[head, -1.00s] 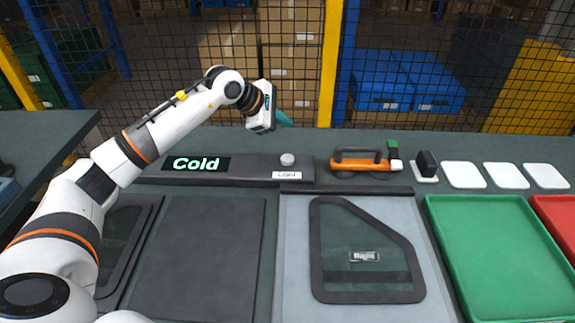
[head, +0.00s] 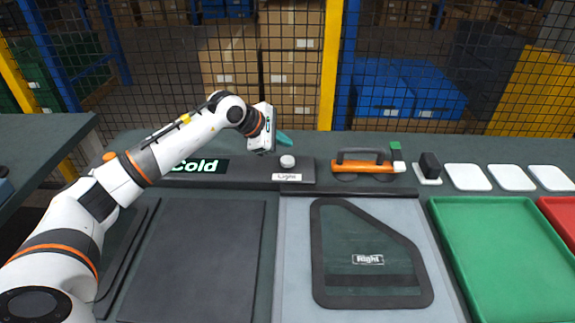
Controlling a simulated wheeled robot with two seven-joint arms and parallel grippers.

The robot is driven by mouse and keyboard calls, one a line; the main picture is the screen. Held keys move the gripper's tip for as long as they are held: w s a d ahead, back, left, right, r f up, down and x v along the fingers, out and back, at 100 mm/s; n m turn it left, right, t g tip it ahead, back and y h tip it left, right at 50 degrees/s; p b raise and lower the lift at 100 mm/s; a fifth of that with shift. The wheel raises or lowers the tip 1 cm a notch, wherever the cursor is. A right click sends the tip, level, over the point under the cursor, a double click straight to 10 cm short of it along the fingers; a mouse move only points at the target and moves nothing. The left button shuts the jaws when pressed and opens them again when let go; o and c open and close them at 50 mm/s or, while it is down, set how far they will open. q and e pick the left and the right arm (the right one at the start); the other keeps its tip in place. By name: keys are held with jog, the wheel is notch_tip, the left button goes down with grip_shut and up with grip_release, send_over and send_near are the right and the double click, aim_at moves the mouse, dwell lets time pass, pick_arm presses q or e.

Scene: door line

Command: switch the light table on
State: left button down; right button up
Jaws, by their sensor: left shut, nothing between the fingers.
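The light table (head: 290,265) is a pale grey panel in the middle of the bench, with a dark-framed window pane marked "Right" (head: 370,285) lying on it. Behind it a dark console bar (head: 240,173) carries a "Cold" sign (head: 200,166), a "Light" label (head: 287,177) and a round whitish knob (head: 287,161). My left gripper (head: 285,138) has teal fingers, shut and empty, just behind and above the knob and apart from it in the picture. My right gripper is not in view.
A dark mat (head: 195,260) lies left. Mesh fencing stands behind.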

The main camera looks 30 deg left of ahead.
aim_at(290, 159)
pick_arm(q)
notch_tip(290, 159, down, 3)
jog(key=shift+r+b, duration=0.1)
jog(key=shift+b, duration=0.7)
dwell(1.1)
jog(key=shift+f+b, duration=0.4)
jog(key=shift+b, duration=0.05)
jog(key=shift+f+b, duration=0.45)
jog(key=shift+f, duration=0.15)
dwell(0.7)
jog(key=shift+r, duration=0.1)
jog(key=shift+r+p, duration=0.5)
jog(key=shift+r, duration=0.4)
